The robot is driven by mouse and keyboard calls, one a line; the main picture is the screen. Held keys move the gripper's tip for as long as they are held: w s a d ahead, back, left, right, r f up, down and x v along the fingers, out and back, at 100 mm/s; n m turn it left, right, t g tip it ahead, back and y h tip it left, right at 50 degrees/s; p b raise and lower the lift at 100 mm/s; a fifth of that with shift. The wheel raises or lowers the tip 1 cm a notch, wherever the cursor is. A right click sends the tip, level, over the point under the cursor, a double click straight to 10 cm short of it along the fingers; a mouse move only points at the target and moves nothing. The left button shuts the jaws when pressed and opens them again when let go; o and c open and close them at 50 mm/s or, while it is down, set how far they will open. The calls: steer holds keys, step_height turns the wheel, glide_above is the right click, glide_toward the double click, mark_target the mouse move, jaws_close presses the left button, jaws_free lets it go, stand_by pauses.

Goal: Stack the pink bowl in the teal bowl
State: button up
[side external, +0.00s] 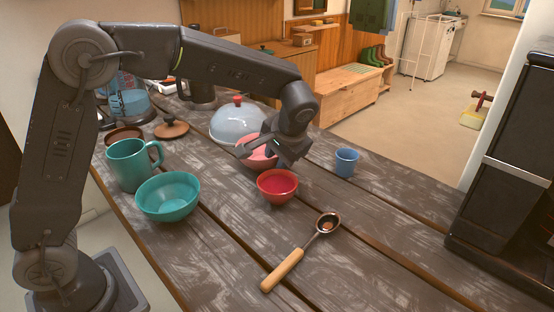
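The teal bowl (168,204) stands upright and open on the wooden table at the left, in front of a teal mug. The pink bowl (250,160) is near the table's middle, behind a small red bowl and in front of a glass dome. My gripper (262,155) is at the pink bowl, over its right side, and hides part of it. A dark finger reaches left across the bowl's rim. I cannot tell whether the fingers are apart or touch the bowl.
The red bowl (277,190) is close in front of the pink bowl. The teal mug (130,168) stands right behind the teal bowl. A glass dome (236,122), a blue cup (346,162) and a wooden-handled ladle (284,268) are also on the table.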

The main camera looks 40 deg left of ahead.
steer(key=v, duration=1.1)
steer(key=t+h, duration=0.4)
steer(key=h, duration=0.1)
glide_above(173, 209)
steer(key=shift+w+a+f, duration=0.2)
steer(key=shift+a+f, duration=0.05)
steer(key=shift+f, duration=0.35)
steer(key=shift+w+a+f, duration=0.2)
steer(key=shift+f, duration=0.4)
steer(key=o, duration=0.3)
steer(key=shift+s+f, duration=0.3)
steer(key=shift+o, duration=0.5)
